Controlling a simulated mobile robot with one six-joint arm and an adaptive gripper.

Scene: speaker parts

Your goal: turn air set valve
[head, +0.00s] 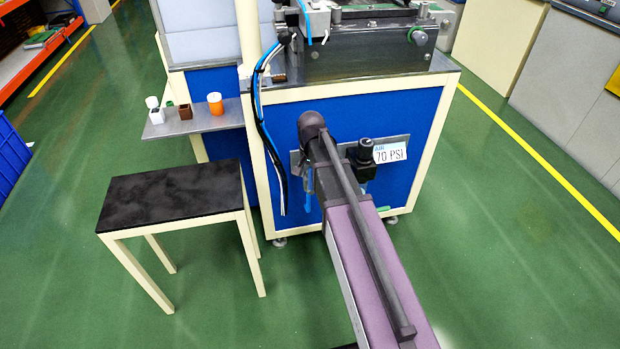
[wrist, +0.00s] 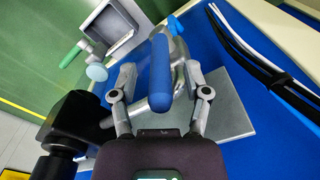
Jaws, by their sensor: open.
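The air set valve has a blue lever handle (wrist: 160,75) on a grey metal body, in the middle of the wrist view. My gripper (wrist: 161,70) is open, with one finger on each side of the blue handle. Whether either finger touches it I cannot tell. The black part of the air set (wrist: 75,120) is at the left of the wrist view. In the head view the black regulator (head: 366,152) sits beside the "AIR 70 PSI" label (head: 390,152) on the blue cabinet front. There my arm hides the gripper and most of the valve.
The grey mounting plate (wrist: 232,112) lies behind the valve. Black and white cables (wrist: 265,65) hang close to the right; they also show in the head view (head: 266,135). A black-topped table (head: 170,190) stands left of the cabinet. The green floor at right is clear.

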